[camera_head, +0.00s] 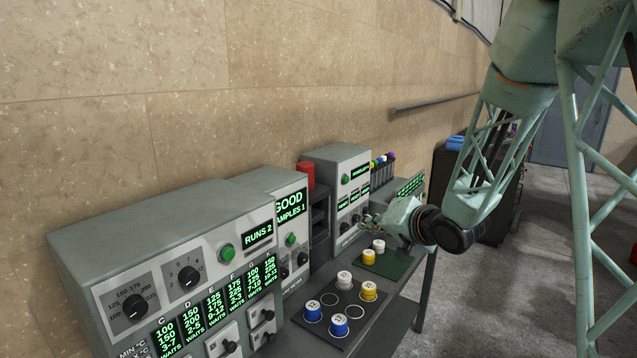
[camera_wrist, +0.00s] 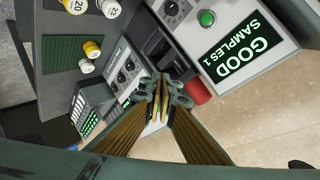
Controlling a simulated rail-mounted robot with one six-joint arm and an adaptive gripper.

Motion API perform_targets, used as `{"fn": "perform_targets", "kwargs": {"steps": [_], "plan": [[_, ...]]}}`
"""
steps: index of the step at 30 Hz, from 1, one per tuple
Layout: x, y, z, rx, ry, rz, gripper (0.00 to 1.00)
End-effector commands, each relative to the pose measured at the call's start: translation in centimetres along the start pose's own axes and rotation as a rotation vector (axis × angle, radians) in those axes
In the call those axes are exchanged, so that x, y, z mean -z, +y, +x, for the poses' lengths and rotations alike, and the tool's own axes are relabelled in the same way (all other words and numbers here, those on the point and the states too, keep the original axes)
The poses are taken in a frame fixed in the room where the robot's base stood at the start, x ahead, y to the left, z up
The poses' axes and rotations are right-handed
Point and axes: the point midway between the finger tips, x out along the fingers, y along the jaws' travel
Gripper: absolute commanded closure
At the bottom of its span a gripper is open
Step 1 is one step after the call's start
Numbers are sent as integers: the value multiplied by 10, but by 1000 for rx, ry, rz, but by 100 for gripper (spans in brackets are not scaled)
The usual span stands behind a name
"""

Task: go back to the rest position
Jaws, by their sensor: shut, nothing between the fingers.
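My gripper (camera_head: 372,217) is at the end of my pale green arm, in front of the small panel machine in the head view. In the wrist view my gripper (camera_wrist: 160,98) has its fingertips together, with nothing between them. It is held above the bench and touches nothing that I can make out. Parts of the fingers are small and partly hidden by my wrist in the head view.
A black mat (camera_head: 326,303) holds white, yellow and blue cups. A green mat (camera_head: 395,265) behind it holds a white cup (camera_head: 379,245) and a yellow cup (camera_head: 369,257). Machines line the wall, including the large panel (camera_head: 75,252). A red cylinder (camera_head: 306,176) stands behind.

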Motion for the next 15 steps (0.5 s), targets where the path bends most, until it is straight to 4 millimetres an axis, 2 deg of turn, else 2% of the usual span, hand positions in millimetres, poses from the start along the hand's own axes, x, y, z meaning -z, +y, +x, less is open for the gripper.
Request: {"fn": "perform_targets", "kwargs": {"steps": [15], "plan": [[26,6,-76,-215,28,-151,100]]}}
